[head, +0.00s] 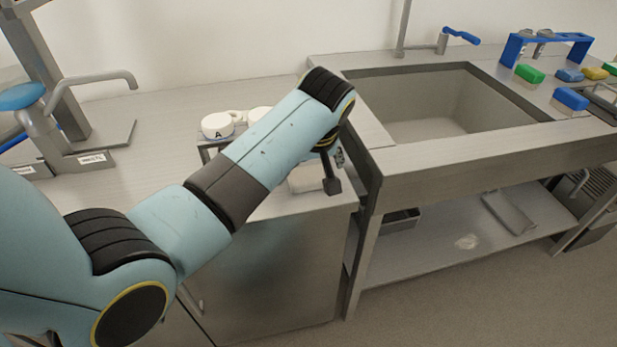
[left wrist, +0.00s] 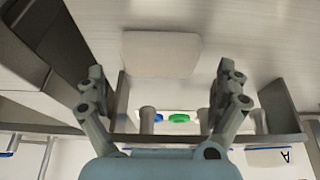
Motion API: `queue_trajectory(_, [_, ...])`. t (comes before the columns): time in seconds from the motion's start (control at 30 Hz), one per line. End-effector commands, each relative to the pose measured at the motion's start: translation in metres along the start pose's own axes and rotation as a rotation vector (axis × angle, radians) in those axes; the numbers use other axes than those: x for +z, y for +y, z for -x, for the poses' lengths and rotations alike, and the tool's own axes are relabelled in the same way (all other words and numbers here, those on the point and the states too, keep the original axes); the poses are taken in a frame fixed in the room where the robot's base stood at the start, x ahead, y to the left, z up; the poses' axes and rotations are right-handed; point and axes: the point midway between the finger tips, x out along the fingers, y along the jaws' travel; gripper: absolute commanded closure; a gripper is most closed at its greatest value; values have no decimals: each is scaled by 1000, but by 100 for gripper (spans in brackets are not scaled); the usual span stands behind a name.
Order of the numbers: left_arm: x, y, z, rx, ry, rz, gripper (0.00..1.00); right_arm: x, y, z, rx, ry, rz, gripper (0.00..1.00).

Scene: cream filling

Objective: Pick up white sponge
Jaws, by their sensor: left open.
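The white sponge (head: 306,178) is a pale, flat block on the metal counter near its right front corner. My arm partly hides it in the head view. It also shows whole in the left wrist view (left wrist: 161,54), lying flat on the counter. My left gripper (head: 332,180) is above and beside the sponge's right end in the head view, fingers pointing down. In the left wrist view my left gripper (left wrist: 161,82) has its two fingers wide apart and nothing between them, with the sponge beyond the fingertips. My right gripper is not in view.
White lidded containers (head: 217,125), one marked A, stand behind my arm. A sink (head: 440,105) is to the right, with green (head: 529,73) and blue (head: 570,99) blocks beyond it. A metal holder (left wrist: 285,103) with blue and green round items inside shows in the left wrist view.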

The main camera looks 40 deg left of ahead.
Motion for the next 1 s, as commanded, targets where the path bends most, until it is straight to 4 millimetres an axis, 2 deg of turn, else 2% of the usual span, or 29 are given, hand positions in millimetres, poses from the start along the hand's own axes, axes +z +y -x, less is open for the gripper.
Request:
queue_trajectory(0.13, [0, 0, -18, 0, 0, -1, 0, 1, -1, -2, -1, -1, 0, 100])
queue_trajectory(0.4, [0, 0, -20, 1, 0, 0, 1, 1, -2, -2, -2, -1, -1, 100])
queue_trajectory(0.73, [0, 0, -20, 1, 0, -1, 44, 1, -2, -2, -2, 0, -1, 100])
queue_trajectory(1.0, [0, 0, -20, 1, 0, -1, 45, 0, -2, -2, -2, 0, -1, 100])
